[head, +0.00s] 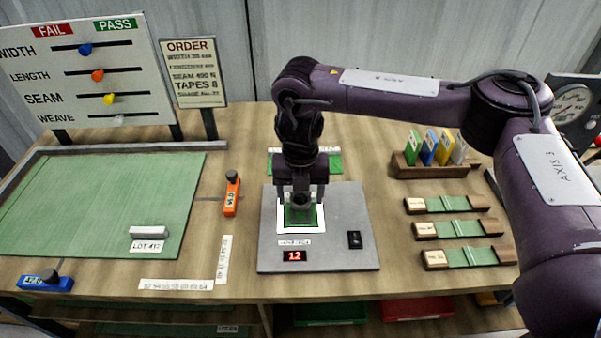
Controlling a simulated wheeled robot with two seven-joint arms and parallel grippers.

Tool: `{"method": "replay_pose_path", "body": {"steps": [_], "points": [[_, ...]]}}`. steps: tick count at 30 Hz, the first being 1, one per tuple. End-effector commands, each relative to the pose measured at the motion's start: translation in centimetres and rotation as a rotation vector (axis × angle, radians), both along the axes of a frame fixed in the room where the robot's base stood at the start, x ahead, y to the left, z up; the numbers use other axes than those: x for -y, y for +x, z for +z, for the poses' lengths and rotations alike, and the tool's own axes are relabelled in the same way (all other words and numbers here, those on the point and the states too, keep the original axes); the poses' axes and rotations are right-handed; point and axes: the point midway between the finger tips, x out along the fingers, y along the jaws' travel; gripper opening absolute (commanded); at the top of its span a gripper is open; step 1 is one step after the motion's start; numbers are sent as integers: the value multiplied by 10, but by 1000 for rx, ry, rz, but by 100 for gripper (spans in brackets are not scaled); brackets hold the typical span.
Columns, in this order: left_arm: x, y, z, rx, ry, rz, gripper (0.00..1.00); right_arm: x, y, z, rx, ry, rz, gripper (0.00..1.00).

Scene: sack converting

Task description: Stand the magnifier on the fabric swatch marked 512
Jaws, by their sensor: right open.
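My right gripper (301,197) points down over the lit square of a grey device, with its fingers apart. A small dark round item (301,208), perhaps the magnifier, is between or just below the fingertips, above a green patch; I cannot tell whether they touch it. Three wooden holders with green swatches lie at the right: the back one (455,203), the middle one (466,228) and the front one (477,256). Their tags are too small to read, so I cannot tell which is marked 512. My left gripper is out of view.
The grey device (276,240) has a red display reading 12. An orange tool (231,197) and a blue tool (40,283) lie on the bench. A green cloth (90,200) covers the left. A rack of coloured cards (440,171) stands at back right. My right arm spans the right side.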

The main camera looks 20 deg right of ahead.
Motion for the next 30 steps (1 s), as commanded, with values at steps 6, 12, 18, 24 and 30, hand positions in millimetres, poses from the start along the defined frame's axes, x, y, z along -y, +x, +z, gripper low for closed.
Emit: {"method": "replay_pose_path", "body": {"steps": [6,12,18,24,30], "points": [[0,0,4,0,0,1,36,0,1,49,6,-2,1,65],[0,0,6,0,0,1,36,0,0,74,2,-2,0,65],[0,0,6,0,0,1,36,0,0,81,-1,-1,0,65],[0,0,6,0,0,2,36,0,0,81,-1,0,0,65],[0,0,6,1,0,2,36,0,0,81,-1,0,0,65]]}}
